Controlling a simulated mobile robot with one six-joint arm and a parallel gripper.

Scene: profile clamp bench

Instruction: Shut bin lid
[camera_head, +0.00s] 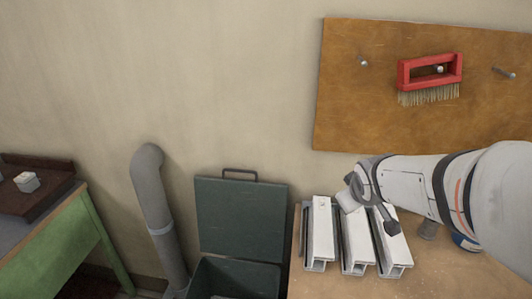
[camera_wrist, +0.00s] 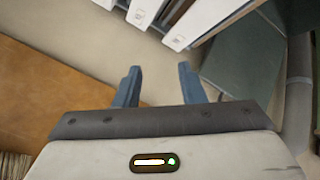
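The bin (camera_head: 232,278) stands at the lower middle of the head view, left of the bench. Its dark green lid (camera_head: 241,218) is open, standing nearly upright near the wall, with a handle (camera_head: 240,173) at its top edge. In the wrist view the lid (camera_wrist: 245,65) shows at the upper right, partly cut off. My gripper (camera_head: 372,205) is over the metal profiles, to the right of the lid and apart from it. In the wrist view the two blue fingers of my gripper (camera_wrist: 160,82) are spread with nothing between them.
Several light metal profiles (camera_head: 320,234) lie on the wooden bench (camera_head: 440,280). A red brush (camera_head: 430,72) hangs on a brown board (camera_head: 350,110). A grey pipe (camera_head: 155,205) stands left of the lid. A green table (camera_head: 55,250) is at far left.

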